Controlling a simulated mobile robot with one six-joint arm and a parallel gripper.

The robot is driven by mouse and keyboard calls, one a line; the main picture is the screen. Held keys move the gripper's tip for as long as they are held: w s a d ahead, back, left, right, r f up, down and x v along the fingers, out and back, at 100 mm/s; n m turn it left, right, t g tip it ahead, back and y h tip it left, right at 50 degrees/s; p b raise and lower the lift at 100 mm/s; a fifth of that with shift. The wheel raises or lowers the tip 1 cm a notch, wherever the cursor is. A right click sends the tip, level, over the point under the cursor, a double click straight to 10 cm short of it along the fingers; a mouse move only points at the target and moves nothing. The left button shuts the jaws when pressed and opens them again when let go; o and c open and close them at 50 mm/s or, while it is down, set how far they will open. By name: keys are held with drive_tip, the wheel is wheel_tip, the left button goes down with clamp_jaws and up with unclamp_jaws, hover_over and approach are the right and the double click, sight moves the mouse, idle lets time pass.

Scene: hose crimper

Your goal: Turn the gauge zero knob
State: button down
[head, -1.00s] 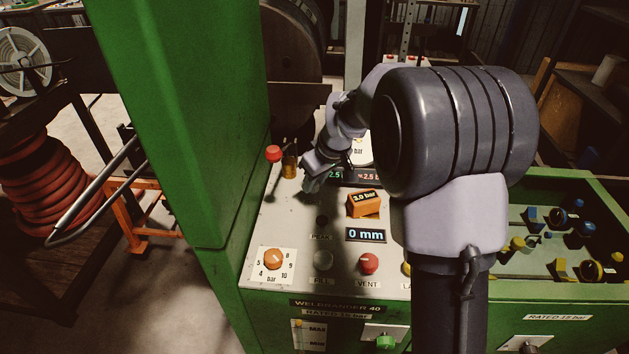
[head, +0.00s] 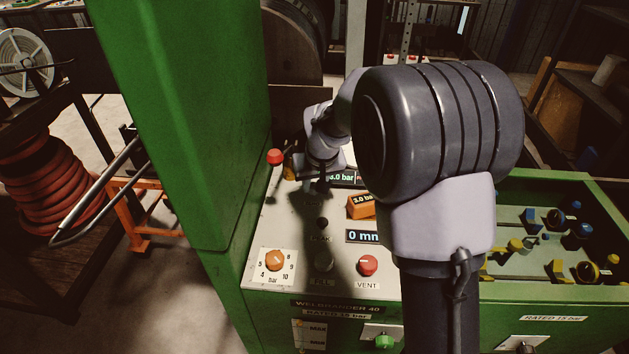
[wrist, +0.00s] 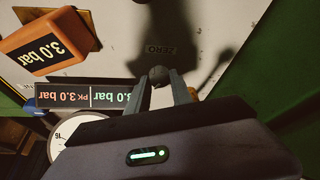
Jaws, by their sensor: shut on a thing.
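The gauge zero knob (wrist: 158,75) is a small dark round knob on the panel, beside the printed ZERO label, in the wrist view. My gripper (wrist: 160,84) is shut on it, one finger on each side. In the head view my gripper (head: 322,184) points down at the panel near its back, and I cannot make out the knob there. The digital display (wrist: 88,96) next to the knob reads 3.0 bar and PK 3.0 bar; it is partly covered by my arm in the head view (head: 343,178).
An orange block (head: 361,206) marked 3.0 bar stands right of the gripper. A red-topped lever (head: 275,157) is to its left, by the green column (head: 185,120). Nearer are an orange dial knob (head: 274,260) and a red VENT knob (head: 368,265). A round gauge (wrist: 62,132) is partly hidden.

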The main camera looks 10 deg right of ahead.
drive_tip(key=shift+m, duration=0.5)
drive_tip(key=c, duration=1.4)
unclamp_jaws()
drive_tip(key=shift+c, duration=0.2)
drive_tip(key=p+v, duration=0.6)
drive_tip(key=v, duration=1.1)
drive_tip(key=shift+a+r, duration=0.2)
drive_tip(key=shift+a, duration=0.15)
drive_tip(key=shift+s, duration=0.1)
